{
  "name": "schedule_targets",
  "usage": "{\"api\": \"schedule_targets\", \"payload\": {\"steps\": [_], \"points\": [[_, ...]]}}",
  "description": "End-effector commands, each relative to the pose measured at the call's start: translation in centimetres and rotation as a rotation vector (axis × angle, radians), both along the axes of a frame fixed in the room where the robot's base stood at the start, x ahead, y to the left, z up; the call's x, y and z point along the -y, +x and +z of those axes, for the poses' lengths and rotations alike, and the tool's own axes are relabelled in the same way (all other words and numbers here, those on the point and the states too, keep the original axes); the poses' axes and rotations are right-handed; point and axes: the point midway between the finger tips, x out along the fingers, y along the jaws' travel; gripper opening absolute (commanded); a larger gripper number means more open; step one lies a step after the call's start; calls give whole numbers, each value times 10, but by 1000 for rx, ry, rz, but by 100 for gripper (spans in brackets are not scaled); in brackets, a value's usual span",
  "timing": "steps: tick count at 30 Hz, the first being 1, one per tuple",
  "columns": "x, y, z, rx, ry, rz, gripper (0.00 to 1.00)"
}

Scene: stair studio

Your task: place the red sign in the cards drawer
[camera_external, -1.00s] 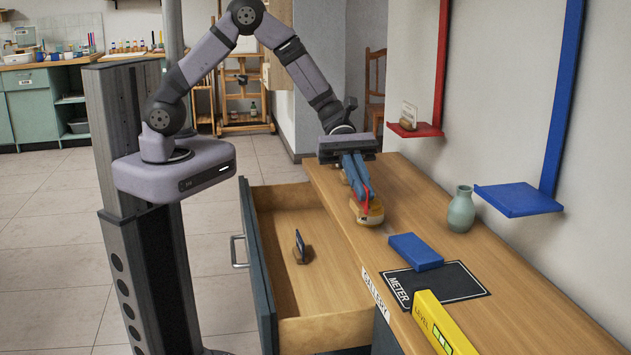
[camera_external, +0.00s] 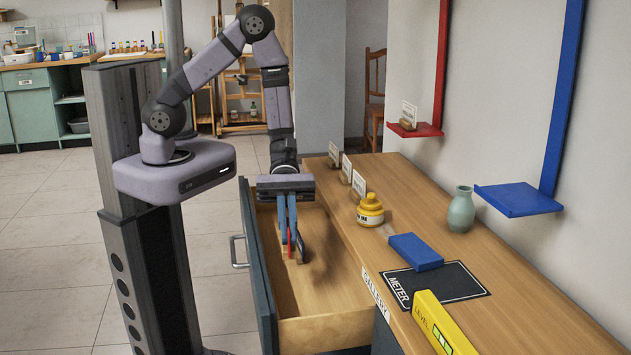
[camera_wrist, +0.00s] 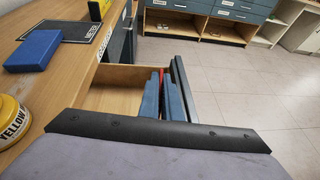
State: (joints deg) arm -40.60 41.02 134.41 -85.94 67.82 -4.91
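My gripper (camera_external: 287,228) reaches down into the open drawer (camera_external: 330,290), its blue fingers close together. A thin red strip, the red sign (camera_external: 290,241) seen edge-on, shows between them; it also shows in the wrist view (camera_wrist: 162,82). The gripper looks shut on it. A dark blue sign (camera_external: 303,247) in a wooden holder stands just right of the fingers, partly hidden by them. I cannot tell whether the red sign touches the drawer floor or that holder.
On the counter right of the drawer are a yellow jar (camera_external: 370,211), white cards (camera_external: 358,183) in holders, a blue block (camera_external: 416,251), a green vase (camera_external: 461,209) and a yellow level (camera_external: 440,325). Red (camera_external: 416,130) and blue (camera_external: 519,200) shelves hang on the wall. The front drawer floor is clear.

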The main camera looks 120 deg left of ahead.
Motion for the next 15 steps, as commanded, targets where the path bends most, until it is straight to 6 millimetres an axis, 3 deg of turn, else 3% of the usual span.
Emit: {"api": "schedule_targets", "payload": {"steps": [1, 3, 15], "points": [[0, 0, 16, -3, -2, 2, 0], [0, 0, 23, -2, -2, 1, 0], [1, -1, 38, -1, 0, 1, 0]]}}
